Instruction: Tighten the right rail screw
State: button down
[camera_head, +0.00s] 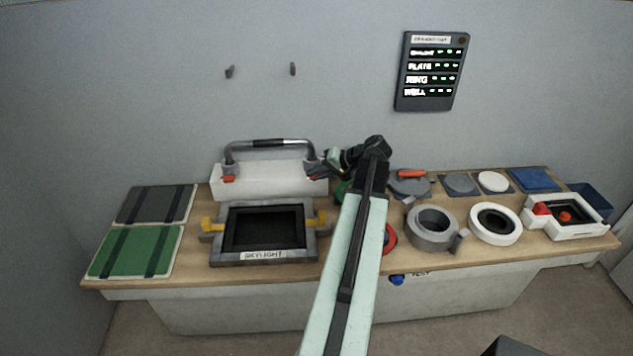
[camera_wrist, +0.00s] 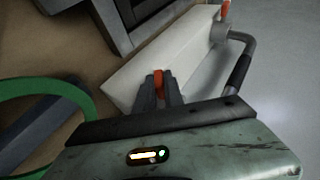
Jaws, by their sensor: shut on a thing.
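A dark curved rail (camera_head: 268,143) stands on a white block (camera_head: 258,183) at the back of the bench. A red screw (camera_head: 228,179) sits at its left foot. My gripper (camera_head: 318,170) is at the rail's right foot, where the arm and jaws hide much of the detail. In the wrist view, my gripper (camera_wrist: 158,92) has its two fingers closed around the right red screw (camera_wrist: 158,77) on the white block (camera_wrist: 135,80). The rail (camera_wrist: 241,62) runs along the right side there, its near end hidden behind my gripper. The left red screw (camera_wrist: 226,10) shows at the top.
A skylight frame (camera_head: 222,243) with yellow latches lies in front of the block. Green (camera_head: 135,252) and dark (camera_head: 155,205) panels lie left. A grey ring (camera_head: 418,240), a white ring (camera_head: 477,228) and a white box (camera_head: 592,231) stand right. A green ring (camera_wrist: 85,90) is near my wrist.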

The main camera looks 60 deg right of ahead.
jog(key=t+b, duration=0.1)
jog(key=b, duration=0.1)
jog(key=f+t+y+b, duration=0.1)
jog(key=b, duration=0.1)
jog(key=m+t+y+b, duration=0.1)
jog(key=b, duration=0.2)
jog(key=shift+s+f, duration=0.1)
jog(key=shift+f, duration=0.15)
jog(key=t+b, duration=0.1)
jog(key=b, duration=0.2)
jog(key=shift+r+t+y, duration=0.1)
jog(key=shift+t+y, duration=0.2)
jog(key=shift+t, duration=0.1)
jog(key=shift+r+m+t+b, duration=0.15)
jog(key=shift+m+t+b, duration=0.25)
jog(key=shift+b, duration=0.2)
jog(key=shift+r, duration=0.1)
jog(key=c, duration=1.7)
grip_release()
jog(key=shift+d, duration=0.1)
